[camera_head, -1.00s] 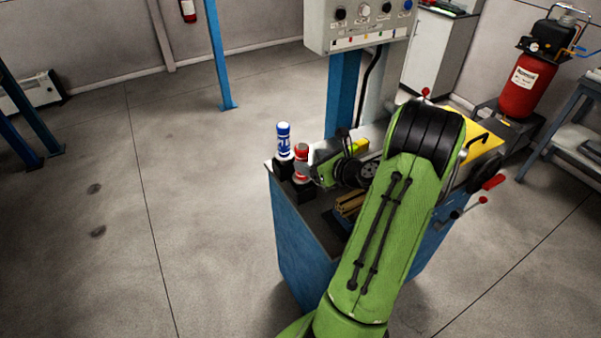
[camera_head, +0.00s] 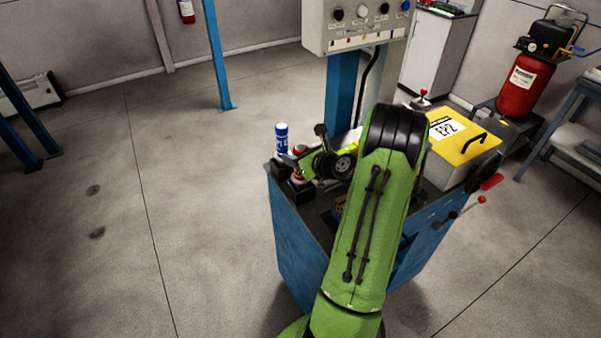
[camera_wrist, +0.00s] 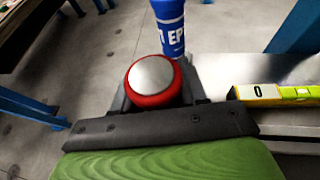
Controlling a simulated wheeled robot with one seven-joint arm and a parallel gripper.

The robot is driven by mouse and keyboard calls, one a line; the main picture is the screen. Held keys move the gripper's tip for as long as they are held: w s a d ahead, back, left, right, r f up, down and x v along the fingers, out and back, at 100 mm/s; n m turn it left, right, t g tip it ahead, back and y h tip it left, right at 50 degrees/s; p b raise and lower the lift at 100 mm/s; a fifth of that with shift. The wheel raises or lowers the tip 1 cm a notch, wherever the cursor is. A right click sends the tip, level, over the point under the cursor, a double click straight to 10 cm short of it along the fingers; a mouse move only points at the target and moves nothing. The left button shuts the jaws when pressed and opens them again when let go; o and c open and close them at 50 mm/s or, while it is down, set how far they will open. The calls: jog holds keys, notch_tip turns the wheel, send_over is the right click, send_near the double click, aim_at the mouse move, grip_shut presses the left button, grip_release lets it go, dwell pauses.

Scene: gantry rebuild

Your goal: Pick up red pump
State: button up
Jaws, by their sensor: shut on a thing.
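The red pump (camera_head: 300,149) has a silver-grey top and stands upright at the left end of the workbench. In the wrist view its round top and red rim (camera_wrist: 153,80) sit between the dark fingers. My gripper (camera_head: 298,168) is shut on it from the right. The pump's lower body is mostly hidden by the gripper, so I cannot tell whether it still rests in its black holder. A blue bottle-like cylinder (camera_head: 282,138) with white lettering stands just behind it, and also shows in the wrist view (camera_wrist: 170,28).
The blue workbench (camera_head: 300,235) carries a yellow-topped case (camera_head: 465,142) at the right. A control panel (camera_head: 350,30) on a blue post rises behind. A yellow level (camera_wrist: 270,92) lies right of the pump in the wrist view. The floor at the left is clear.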

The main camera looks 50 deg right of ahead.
grip_shut()
jog(key=shift+r, duration=0.1)
